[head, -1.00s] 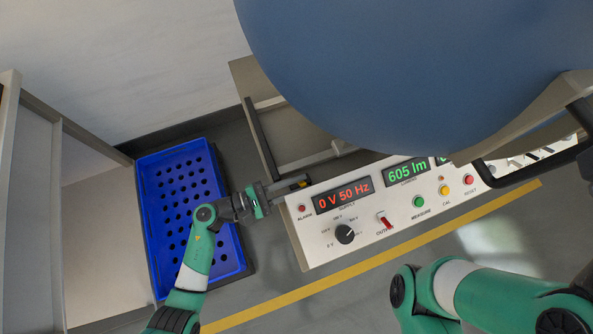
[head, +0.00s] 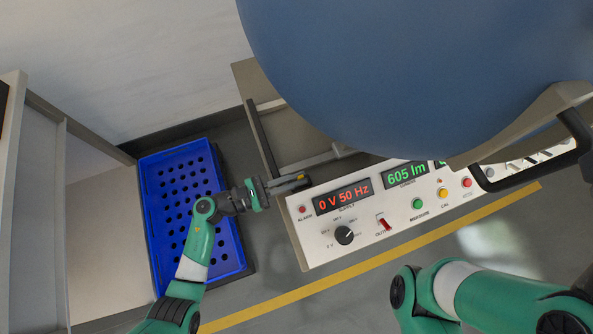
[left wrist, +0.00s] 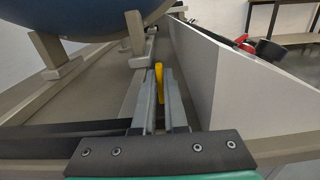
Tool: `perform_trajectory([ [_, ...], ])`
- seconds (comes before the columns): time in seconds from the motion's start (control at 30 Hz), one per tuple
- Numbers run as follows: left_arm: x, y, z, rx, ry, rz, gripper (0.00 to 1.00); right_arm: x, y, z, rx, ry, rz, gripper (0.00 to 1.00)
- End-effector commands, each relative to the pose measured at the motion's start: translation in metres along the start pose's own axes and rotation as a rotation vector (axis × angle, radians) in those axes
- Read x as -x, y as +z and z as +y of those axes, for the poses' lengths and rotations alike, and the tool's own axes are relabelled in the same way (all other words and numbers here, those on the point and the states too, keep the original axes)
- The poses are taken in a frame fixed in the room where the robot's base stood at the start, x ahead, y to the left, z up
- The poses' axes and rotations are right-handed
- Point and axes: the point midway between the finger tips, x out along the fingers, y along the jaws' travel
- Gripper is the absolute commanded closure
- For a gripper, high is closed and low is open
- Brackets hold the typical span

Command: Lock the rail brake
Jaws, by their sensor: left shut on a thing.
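A small yellow lever (head: 301,177), which looks like the rail brake, stands at the left end of the bench behind the white control panel. My left gripper (head: 288,183) reaches it from the left. In the left wrist view the yellow lever (left wrist: 159,80) stands upright between the two grey fingers of my left gripper (left wrist: 162,98), which is shut on it. The fingers hide its lower part. My right arm's green links show at the lower right, but its gripper is out of view.
The white panel (head: 330,255) has a knob, switch and buttons. A blue perforated crate (head: 236,262) lies left. A black handle (head: 535,176) is at the right.

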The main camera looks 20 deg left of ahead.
Motion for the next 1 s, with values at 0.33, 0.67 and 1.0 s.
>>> perform_trajectory([
  [0.33, 0.000, 0.000, 0.001, 0.012, 0.000, 0.000, 0.80, 0.000, 0.000, 0.000, 0.000, 0.000, 0.000, 1.00],
  [0.67, 0.000, 0.000, 0.001, 0.011, 0.000, 0.000, 0.78, 0.000, 0.000, 0.000, 0.000, 0.000, 0.000, 1.00],
  [1.0, 0.018, 0.002, 0.002, 0.011, 0.004, 0.001, 0.78, -0.004, -0.004, 0.000, 0.000, 0.000, 0.000, 1.00],
])
